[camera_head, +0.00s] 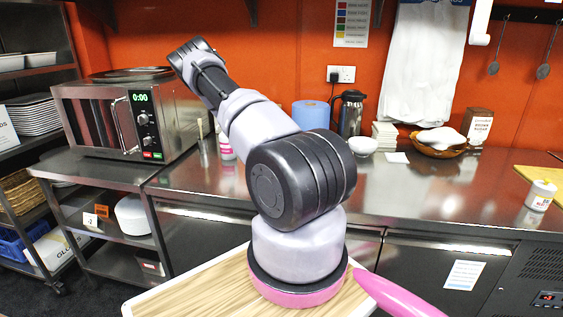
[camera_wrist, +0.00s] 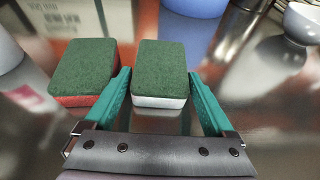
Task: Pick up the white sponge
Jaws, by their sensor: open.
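The white sponge (camera_wrist: 159,101) has a green scouring top and lies flat on the steel counter in the wrist view. My gripper (camera_wrist: 159,82) is open, with one teal finger on each side of the sponge's near part. Narrow gaps seem to show between sponge and fingers; contact is hard to tell. A second sponge with a green top and red body (camera_wrist: 85,73) lies just left of it, close to my left finger. In the head view my arm hides the gripper, and I cannot make out either sponge.
A blue roll (camera_head: 311,115), a dark flask (camera_head: 350,113) and a small white bowl (camera_head: 362,146) stand on the steel counter (camera_head: 420,190) along the wall. A microwave (camera_head: 130,112) is at left. A basket (camera_head: 438,146) stands at right. Open counter lies right of the arm.

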